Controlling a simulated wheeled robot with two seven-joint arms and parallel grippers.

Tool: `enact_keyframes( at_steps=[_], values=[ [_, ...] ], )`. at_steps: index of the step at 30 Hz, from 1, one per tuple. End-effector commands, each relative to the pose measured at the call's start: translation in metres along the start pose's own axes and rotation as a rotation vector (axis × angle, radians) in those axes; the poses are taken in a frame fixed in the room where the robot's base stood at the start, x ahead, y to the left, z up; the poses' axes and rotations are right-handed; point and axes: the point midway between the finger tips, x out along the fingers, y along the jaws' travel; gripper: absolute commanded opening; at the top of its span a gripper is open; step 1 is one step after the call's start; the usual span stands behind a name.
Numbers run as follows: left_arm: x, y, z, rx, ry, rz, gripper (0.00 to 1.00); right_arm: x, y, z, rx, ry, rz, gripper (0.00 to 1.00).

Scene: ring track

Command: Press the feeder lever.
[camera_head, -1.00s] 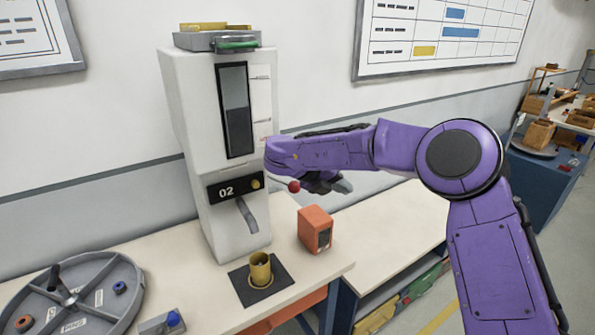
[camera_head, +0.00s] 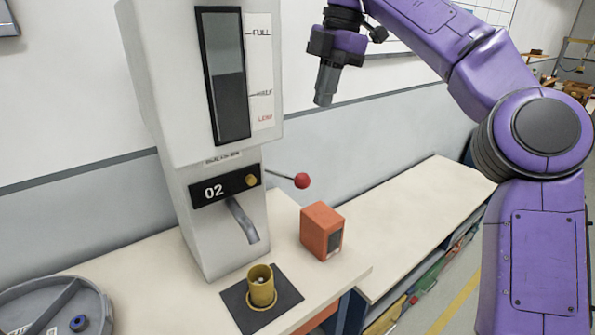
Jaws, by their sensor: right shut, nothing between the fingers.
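The white feeder (camera_head: 190,100) marked 02 stands on the bench at the left of centre. Its lever (camera_head: 302,180) is a thin rod with a red ball, sticking out to the right of the feeder's lower part. My right gripper (camera_head: 324,98) is shut and empty, pointing down. In the picture it is above the red ball and apart from it, to the right of the feeder's level window. A yellow cup (camera_head: 262,288) stands upright on a dark square mat (camera_head: 236,304) below the feeder's spout (camera_head: 243,220). My left gripper is out of view.
An orange box (camera_head: 321,232) stands on the bench below the lever in the picture. A round grey tray (camera_head: 92,300) is at the lower left. A lower bench (camera_head: 425,215) with a bare top extends to the right.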

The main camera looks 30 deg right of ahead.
Motion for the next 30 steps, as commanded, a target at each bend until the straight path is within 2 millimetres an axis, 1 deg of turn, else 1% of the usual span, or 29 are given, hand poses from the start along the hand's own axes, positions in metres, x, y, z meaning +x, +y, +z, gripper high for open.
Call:
enact_keyframes(
  at_steps=[1,11,14,17,22,26,30],
  values=[
    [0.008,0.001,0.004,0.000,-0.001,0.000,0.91,0.008,-0.001,0.001,0.000,0.000,0.000,0.00],
    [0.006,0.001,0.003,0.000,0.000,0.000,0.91,0.008,0.001,0.000,-0.004,-0.001,-0.002,0.00],
    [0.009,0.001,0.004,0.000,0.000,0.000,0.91,0.013,0.000,0.001,-0.004,-0.001,-0.003,0.00],
    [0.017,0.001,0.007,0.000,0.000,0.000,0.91,0.027,0.000,0.002,-0.005,0.000,-0.004,0.00],
    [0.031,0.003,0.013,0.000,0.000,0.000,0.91,0.063,-0.002,0.003,-0.004,0.000,-0.005,0.00],
    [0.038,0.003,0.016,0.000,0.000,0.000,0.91,0.091,-0.002,0.003,-0.004,0.001,-0.004,0.00],
    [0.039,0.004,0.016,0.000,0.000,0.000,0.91,0.117,-0.001,0.002,-0.004,-0.001,-0.003,0.00]
  ],
)
